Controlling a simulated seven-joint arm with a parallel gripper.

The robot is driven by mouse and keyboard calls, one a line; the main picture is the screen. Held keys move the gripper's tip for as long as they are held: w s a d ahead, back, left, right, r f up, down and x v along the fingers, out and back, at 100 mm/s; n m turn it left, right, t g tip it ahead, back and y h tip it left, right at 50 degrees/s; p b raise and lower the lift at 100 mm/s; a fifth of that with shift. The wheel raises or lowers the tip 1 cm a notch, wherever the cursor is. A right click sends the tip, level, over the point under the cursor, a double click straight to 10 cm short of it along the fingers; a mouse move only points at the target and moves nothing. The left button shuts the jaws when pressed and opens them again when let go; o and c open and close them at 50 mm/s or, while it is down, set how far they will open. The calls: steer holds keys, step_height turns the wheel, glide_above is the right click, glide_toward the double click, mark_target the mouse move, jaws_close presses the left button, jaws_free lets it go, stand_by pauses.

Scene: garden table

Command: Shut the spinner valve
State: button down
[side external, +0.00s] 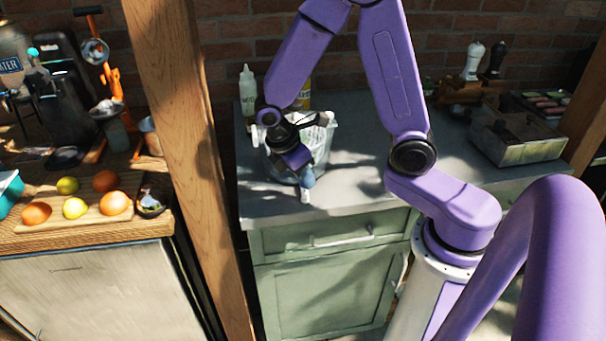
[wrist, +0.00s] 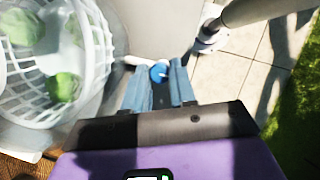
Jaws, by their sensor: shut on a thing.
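The salad spinner (side external: 326,144) stands on the grey counter as a clear tub with a white basket inside. In the wrist view its white slotted basket (wrist: 98,55) is at the left with green leaves in it. The spinner valve (wrist: 159,72) shows as a small blue knob at the tub's outer side. My gripper (wrist: 160,80) has its blue fingers on either side of this knob and is shut on it, hiding part of it. In the side view my gripper (side external: 306,178) points down at the tub's front, above a small white spout (side external: 305,196).
The grey counter (side external: 365,120) has free room right of the spinner. A white bottle (side external: 248,92) stands behind my wrist. A metal box (side external: 515,140) is at the right. A wooden post (side external: 190,120) rises left of the counter. Fruit lies on a board (side external: 93,205) farther left.

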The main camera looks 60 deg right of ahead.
steer(key=shift+d, duration=0.1)
steer(key=c, duration=0.9)
jaws_free()
steer(key=shift+c, duration=0.2)
steer(key=shift+r, duration=0.1)
steer(key=v, duration=1.7)
steer(key=shift+a, duration=0.2)
steer(key=shift+w, duration=0.1)
steer(key=s+f+t+y, duration=0.1)
steer(key=s+f+y, duration=0.1)
steer(key=s, duration=0.8)
steer(key=s+f+m+y, duration=0.1)
steer(key=s+f, duration=0.4)
steer(key=s, duration=0.5)
steer(key=shift+s+d+t+y, duration=0.2)
steer(key=shift+s+t+y, duration=0.15)
steer(key=shift+y, duration=0.35)
